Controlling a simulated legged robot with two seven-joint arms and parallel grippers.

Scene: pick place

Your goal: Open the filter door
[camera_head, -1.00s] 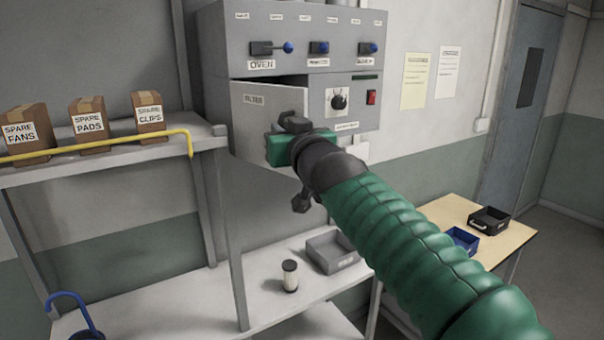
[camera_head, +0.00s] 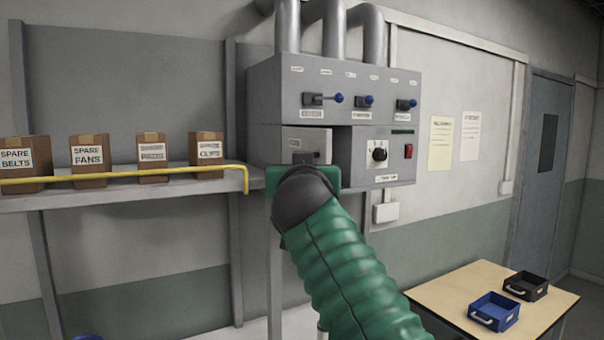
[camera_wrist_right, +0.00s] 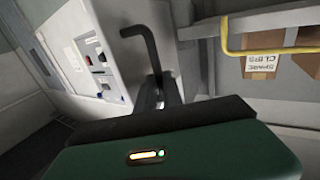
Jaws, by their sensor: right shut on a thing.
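The filter door (camera_head: 307,138) is a grey panel at the lower left of the wall cabinet (camera_head: 280,95). It stands swung out, with a dark opening (camera_head: 342,150) showing at its right. My right gripper (camera_head: 307,158) is at the front of the door, mostly hidden behind my own wrist. It is shut on the door's handle, whose grip is hard to see. In the right wrist view a dark bent bar (camera_wrist_right: 150,45) rises beyond my green wrist, close to the grey cabinet (camera_wrist_right: 118,50). My left gripper is in neither current view.
A shelf (camera_head: 120,200) with a yellow rail (camera_head: 120,176) and several spare-part boxes (camera_head: 88,155) is at the left. Switches and a dial (camera_head: 379,151) sit right of the opening. A table (camera_head: 440,290) with a blue tray (camera_head: 494,311) and black tray (camera_head: 526,285) stands at lower right.

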